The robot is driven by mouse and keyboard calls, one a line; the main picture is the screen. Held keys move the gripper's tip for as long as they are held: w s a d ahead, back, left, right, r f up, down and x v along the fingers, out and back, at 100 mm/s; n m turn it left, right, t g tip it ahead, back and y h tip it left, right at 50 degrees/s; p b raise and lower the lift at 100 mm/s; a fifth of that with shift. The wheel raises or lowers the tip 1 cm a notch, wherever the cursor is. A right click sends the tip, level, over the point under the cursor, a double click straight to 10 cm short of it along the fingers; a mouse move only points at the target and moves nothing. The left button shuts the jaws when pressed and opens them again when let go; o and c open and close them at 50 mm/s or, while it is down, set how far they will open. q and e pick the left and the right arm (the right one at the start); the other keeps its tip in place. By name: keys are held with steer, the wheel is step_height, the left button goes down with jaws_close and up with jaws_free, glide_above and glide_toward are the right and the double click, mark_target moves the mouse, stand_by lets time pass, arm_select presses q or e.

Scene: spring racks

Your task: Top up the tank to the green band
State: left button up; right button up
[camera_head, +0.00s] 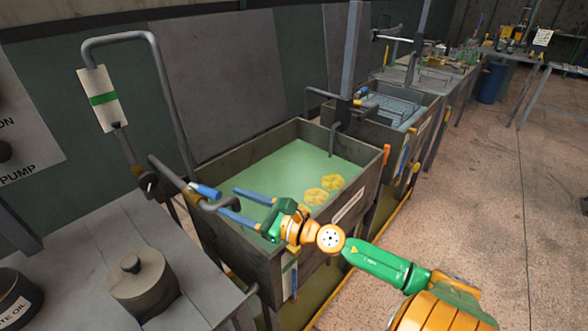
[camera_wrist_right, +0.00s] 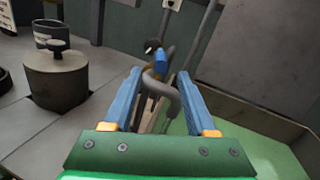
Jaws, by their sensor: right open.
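The tank (camera_head: 345,150) is an open grey box holding pale green liquid (camera_head: 290,165). A white plate with a green band (camera_head: 103,99) hangs at the upper left beside a bent grey pipe. A strip with green on it (camera_head: 289,265) shows on the tank's front. A blue-ended lever (camera_head: 205,190) stands at the tank's left end; its blue end also shows in the wrist view (camera_wrist_right: 160,62). My right gripper (camera_head: 230,201) is open over the tank's left part, its blue fingers pointing toward the lever, with a gap left. In the wrist view the lever and pipe appear between the fingers (camera_wrist_right: 163,78). My left gripper is out of view.
Two yellow round pieces (camera_head: 316,196) show in the liquid. A lidded grey pot (camera_head: 140,280) stands on the left bench. A panel marked PUMP (camera_head: 22,135) is at the far left. A second tank (camera_head: 400,105) stands behind. The floor at right is clear.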

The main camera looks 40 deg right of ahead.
mark_target(203, 189)
steer(key=m+p, duration=0.3)
steer(key=shift+w+r, duration=0.3)
steer(key=shift+w+a+m+p, duration=0.15)
steer(key=shift+m+p, duration=0.15)
steer(key=shift+m, duration=0.3)
steer(key=shift+w+f, duration=0.1)
steer(key=shift+w, duration=0.2)
steer(key=p+x, duration=0.1)
steer(key=x, duration=0.5)
steer(key=shift+w+a+f, duration=0.15)
steer(key=shift+w+f, duration=0.05)
steer(key=shift+w, duration=0.05)
jaws_close()
